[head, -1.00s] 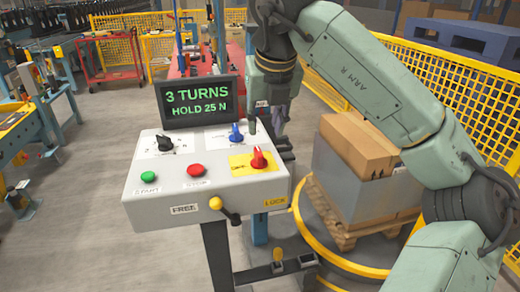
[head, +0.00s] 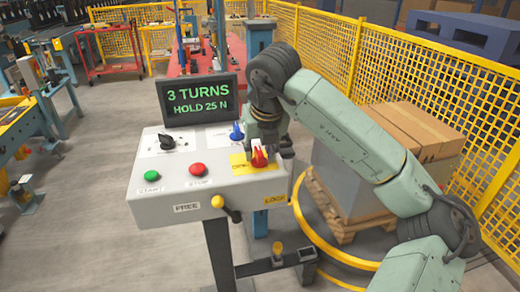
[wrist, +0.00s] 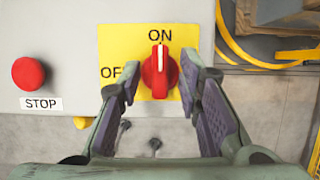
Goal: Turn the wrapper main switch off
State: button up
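The wrapper main switch is a red rotary knob (wrist: 159,72) on a yellow plate (wrist: 120,42) marked ON and OFF. In the wrist view its white pointer line points up at ON. In the head view the red knob (head: 259,157) sits at the right of the grey control panel (head: 225,186). My gripper (wrist: 160,82) is open, one finger on each side of the knob, with small gaps visible. In the head view my gripper (head: 268,150) is over the switch and hides part of the yellow plate.
The panel also has a red STOP button (head: 197,169), a green START button (head: 151,175), a black selector (head: 166,143), a blue knob (head: 236,131) and a yellow-tipped lever (head: 218,202). A display (head: 198,100) reads "3 TURNS HOLD 25 N". Boxes on a pallet (head: 327,206) stand at right.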

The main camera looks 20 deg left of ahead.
grip_shut()
jog(key=shift+n+b, duration=0.3)
dwell(0.3)
jog(key=n+y+b, duration=0.1)
jog(key=n+b, duration=0.1)
jog(key=shift+w+d+f+n+g, duration=0.1)
jog(key=shift+n+g, duration=0.2)
jog(key=shift+g, duration=0.1)
jog(key=n+g, duration=0.1)
jog(key=n, duration=0.2)
jog(key=shift+n+y+b, duration=0.3)
jog(key=shift+b, duration=0.05)
jog(key=n+g, duration=0.1)
jog(key=n, duration=0.1)
jog(key=n+g+p, duration=0.1)
jog(key=n, duration=0.3)
jog(key=shift+w+r+g+p, duration=0.2)
jog(key=shift+r+g+p, duration=0.1)
jog(key=shift+g, duration=0.1)
jog(key=n, duration=0.2)
jog(key=n+g+p, duration=0.1)
jog(key=n, duration=0.2)
jog(key=shift+w+f+g+p, duration=0.1)
jog(key=shift+f+g+p, duration=0.05)
jog(key=shift+g+p, duration=0.15)
